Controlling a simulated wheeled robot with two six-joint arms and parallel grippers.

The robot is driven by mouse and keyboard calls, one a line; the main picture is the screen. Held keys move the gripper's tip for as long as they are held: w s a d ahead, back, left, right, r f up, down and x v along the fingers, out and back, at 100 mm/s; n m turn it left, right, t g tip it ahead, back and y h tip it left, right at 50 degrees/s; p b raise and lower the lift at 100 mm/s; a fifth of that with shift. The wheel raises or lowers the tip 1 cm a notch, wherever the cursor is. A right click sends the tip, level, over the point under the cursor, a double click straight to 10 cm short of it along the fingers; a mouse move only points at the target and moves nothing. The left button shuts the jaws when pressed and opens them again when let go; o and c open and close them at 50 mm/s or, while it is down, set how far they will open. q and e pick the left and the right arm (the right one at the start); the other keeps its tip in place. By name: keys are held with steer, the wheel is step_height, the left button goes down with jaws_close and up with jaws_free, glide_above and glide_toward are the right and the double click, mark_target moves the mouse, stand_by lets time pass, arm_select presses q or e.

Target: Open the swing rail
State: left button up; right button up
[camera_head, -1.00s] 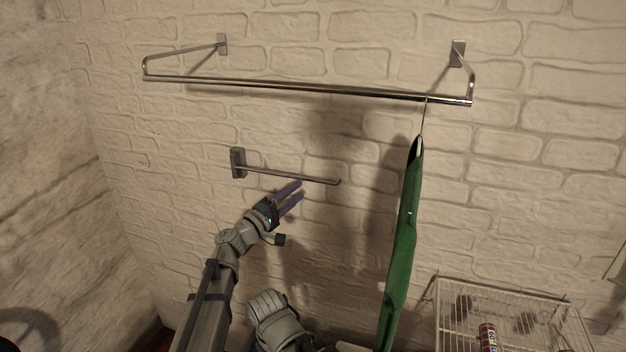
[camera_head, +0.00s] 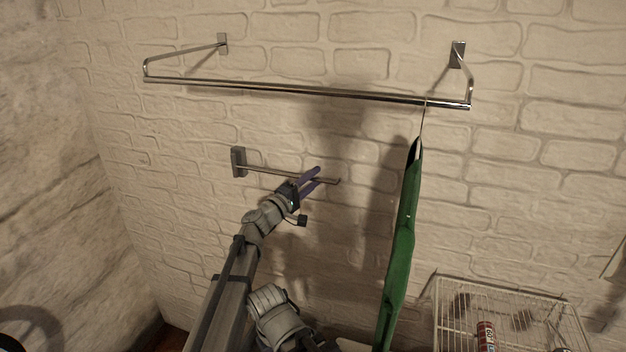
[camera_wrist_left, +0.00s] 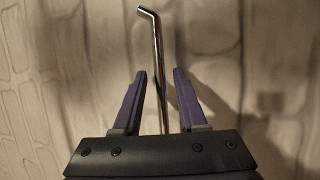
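The swing rail (camera_head: 270,171) is a thin metal bar fixed to the brick wall by a dark bracket (camera_head: 238,162). It lies close along the wall, with its bent free end at the right. My left gripper (camera_head: 314,176) is at the rail near that free end, its purple fingers apart. In the left wrist view, the rail (camera_wrist_left: 157,60) runs between the two open fingers (camera_wrist_left: 160,78), with its bent tip beyond them. I see a gap on each side, so the fingers do not grip it. My right gripper is not visible; only part of an arm shows low in the head view.
A chrome hanging rail (camera_head: 300,91) is mounted on the wall above. A green garment (camera_head: 402,240) hangs from its right part, to the right of my left gripper.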

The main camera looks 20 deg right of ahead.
arm_select(q)
jaws_close()
stand_by(1.2)
